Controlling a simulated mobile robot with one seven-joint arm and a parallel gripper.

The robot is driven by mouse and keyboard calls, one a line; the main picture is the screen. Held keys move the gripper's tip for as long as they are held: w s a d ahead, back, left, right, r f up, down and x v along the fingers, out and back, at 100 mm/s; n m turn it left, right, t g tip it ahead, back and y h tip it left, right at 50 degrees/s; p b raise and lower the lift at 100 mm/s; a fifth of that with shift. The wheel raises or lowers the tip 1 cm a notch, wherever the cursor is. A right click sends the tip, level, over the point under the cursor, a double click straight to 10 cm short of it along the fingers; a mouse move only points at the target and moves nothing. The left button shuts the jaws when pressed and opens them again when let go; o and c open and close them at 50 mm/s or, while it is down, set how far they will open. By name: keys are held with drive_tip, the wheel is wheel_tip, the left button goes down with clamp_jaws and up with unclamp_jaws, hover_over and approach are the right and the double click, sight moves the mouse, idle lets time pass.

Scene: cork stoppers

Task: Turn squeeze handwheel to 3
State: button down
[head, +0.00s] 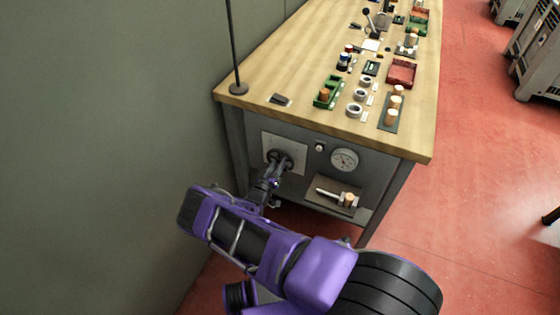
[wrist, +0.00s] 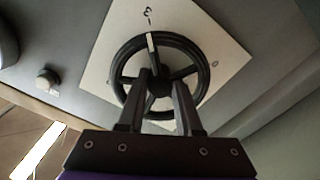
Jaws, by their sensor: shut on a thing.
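The squeeze handwheel (head: 285,157) is a dark spoked wheel on a pale square plate (head: 297,146) at the left of the bench front. In the wrist view the wheel (wrist: 203,68) fills the middle of the pale plate (wrist: 110,45). A white pointer stripe on the wheel points up, close to the 3 tick. My gripper (head: 272,172) is at the wheel. In the wrist view my gripper (wrist: 161,88) has its fingers closed on the wheel's central part; the exact contact is partly hidden.
A round gauge (head: 344,159) and a small knob (head: 319,147) sit right of the wheel. A low shelf (head: 325,190) with a cork is below them. The wooden benchtop (head: 300,35) carries trays, rings and corks. A grey wall (head: 100,120) stands close on the left.

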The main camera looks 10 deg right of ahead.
drive_tip(key=shift+s, duration=0.1)
drive_tip(key=c, duration=0.9)
unclamp_jaws()
drive_tip(key=shift+o, duration=0.2)
drive_tip(key=v, duration=1.7)
drive_tip(key=shift+s+a, duration=0.1)
